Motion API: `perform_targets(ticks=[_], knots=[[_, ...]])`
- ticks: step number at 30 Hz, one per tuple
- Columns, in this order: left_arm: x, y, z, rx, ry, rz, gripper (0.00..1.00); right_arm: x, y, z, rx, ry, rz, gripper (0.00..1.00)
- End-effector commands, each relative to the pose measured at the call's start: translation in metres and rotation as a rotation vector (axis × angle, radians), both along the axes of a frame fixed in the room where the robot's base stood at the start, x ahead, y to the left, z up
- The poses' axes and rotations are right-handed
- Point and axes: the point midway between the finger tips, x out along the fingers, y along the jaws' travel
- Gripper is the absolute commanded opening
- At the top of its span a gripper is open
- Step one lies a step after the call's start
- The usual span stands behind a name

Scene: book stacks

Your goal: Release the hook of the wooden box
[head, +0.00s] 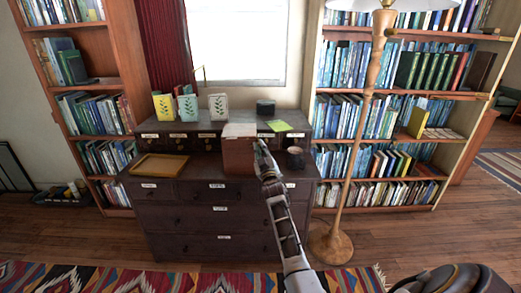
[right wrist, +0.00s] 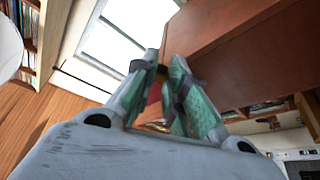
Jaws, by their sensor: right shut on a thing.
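The wooden box (head: 239,155) is reddish brown and stands on the front ledge of the dark drawer cabinet, with a pale item on or behind its top. My right gripper (head: 261,150) reaches in from below and is at the box's right side. In the right wrist view the box (right wrist: 250,55) fills the upper right, and the fingers of my right gripper (right wrist: 166,68) are close together beside it. They are shut on a small dark piece at the fingertips, which seems to be the hook; its shape is mostly hidden. My left gripper is not in view.
The dark cabinet (head: 215,218) carries a wooden tray (head: 160,167) left of the box and a dark mug (head: 296,157) to its right. Several patterned cards or boxes stand behind. A floor lamp (head: 355,150) stands to the right, before a bookshelf.

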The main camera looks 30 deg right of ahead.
Motion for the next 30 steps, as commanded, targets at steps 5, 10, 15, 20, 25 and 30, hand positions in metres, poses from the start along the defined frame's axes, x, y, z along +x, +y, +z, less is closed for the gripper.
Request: perform_targets(ticks=[5,10,15,20,25,30], knots=[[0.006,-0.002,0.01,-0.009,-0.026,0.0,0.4,0.0,0.0,-0.005,0.078,-0.044,0.0,0.0],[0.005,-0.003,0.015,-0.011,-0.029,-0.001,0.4,0.0,0.0,-0.008,0.128,-0.072,0.0,0.0],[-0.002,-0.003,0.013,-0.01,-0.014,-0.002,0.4,0.0,-0.001,-0.008,0.138,-0.077,0.0,0.0],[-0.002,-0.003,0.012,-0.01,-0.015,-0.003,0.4,0.0,0.0,-0.008,0.137,-0.077,0.001,0.0],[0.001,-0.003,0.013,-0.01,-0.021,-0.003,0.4,0.0,0.0,-0.008,0.137,-0.077,0.0,0.33],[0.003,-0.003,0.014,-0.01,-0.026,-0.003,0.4,0.0,0.0,-0.007,0.136,-0.076,0.0,0.36]])
